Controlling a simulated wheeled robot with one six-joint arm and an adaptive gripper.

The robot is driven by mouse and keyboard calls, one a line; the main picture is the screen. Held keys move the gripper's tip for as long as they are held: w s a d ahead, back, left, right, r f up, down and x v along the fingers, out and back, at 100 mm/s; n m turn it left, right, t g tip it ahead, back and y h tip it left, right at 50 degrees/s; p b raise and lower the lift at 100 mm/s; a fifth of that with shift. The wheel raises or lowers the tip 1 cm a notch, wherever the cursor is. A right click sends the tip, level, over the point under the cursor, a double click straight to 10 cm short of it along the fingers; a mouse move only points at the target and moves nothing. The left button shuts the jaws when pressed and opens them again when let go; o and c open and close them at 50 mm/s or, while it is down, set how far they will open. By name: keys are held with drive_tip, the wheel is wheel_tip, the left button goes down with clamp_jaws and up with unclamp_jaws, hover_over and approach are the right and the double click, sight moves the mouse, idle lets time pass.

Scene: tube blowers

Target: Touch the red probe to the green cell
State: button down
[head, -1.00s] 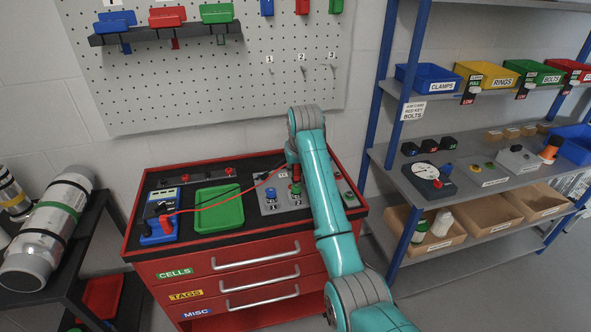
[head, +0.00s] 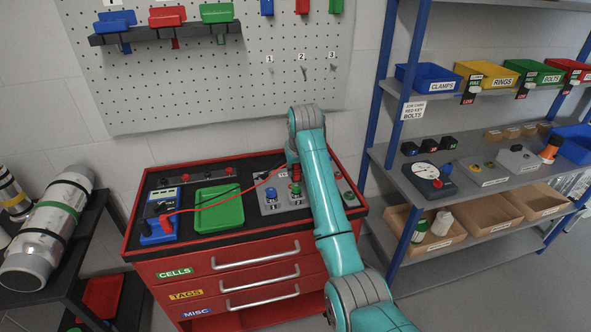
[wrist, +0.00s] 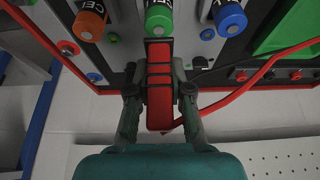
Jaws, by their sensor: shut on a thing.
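My gripper (wrist: 159,102) is shut on the red probe (wrist: 160,72), a red bar with black bands, in the wrist view. The probe's far end is close to the green cell (wrist: 159,20); I cannot tell whether they touch. The green cell also shows in the head view (head: 296,188), just below my gripper. An orange cell (wrist: 90,20) and a blue cell (wrist: 229,18) stand on either side of it. The blue cell also shows in the head view (head: 271,195); my arm hides the orange one there.
A red wire (head: 225,202) runs from the probe over a green tray (head: 219,222) to a blue-and-black meter (head: 160,230). All sit on the red tool cabinet (head: 256,248). A pegboard (head: 215,75) stands behind; shelves (head: 470,185) stand at right.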

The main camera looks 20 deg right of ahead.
drive_tip(key=shift+f, duration=0.45)
idle(1.7)
drive_tip(key=shift+r, duration=0.15)
drive_tip(key=shift+r, duration=2.4)
